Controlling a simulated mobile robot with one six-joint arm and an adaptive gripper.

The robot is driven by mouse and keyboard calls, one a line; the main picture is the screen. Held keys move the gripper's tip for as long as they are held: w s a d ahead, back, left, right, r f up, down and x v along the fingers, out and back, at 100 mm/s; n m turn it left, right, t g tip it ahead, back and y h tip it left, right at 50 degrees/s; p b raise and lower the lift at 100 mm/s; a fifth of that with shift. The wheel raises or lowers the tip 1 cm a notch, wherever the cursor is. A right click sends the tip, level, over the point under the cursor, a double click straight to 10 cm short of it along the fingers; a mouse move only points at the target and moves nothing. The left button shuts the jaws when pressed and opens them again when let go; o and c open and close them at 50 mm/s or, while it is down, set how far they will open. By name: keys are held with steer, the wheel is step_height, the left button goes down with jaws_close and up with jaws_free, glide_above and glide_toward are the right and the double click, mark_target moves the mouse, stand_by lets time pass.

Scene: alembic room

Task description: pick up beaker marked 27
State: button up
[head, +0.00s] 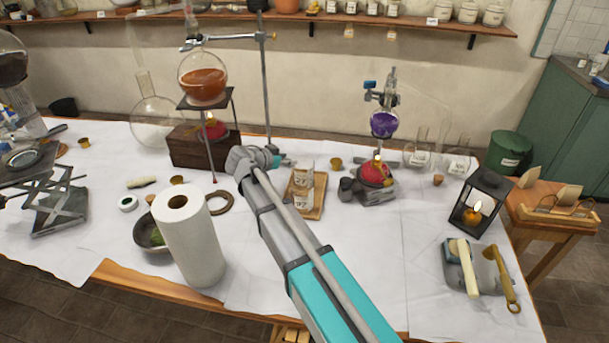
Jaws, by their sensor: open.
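A small clear beaker (303,177) with a white label that appears to read 27 stands upright on a wooden tray (317,209) at the middle of the table. A second labelled beaker (300,200) stands just in front of it on the same tray; its number is hard to read. My gripper (285,160) is open, seen small, just to the left of and slightly behind the 27 beaker. It looks empty and apart from the beaker. My arm reaches in from the bottom right and passes left of the tray.
A stand with an orange flask (204,83) rises behind left of my gripper. A purple flask (383,124) over a red burner (375,173) stands right of the tray, with a dark cup beside it. A paper towel roll (188,240) stands front left.

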mark_target(300, 158)
steer(key=b+x, duration=0.2)
steer(key=x, duration=0.2)
steer(key=shift+f, duration=0.25)
steer(key=shift+w+d+f, duration=0.1)
steer(key=shift+w+d, duration=0.25)
jaws_close()
stand_by(0.4)
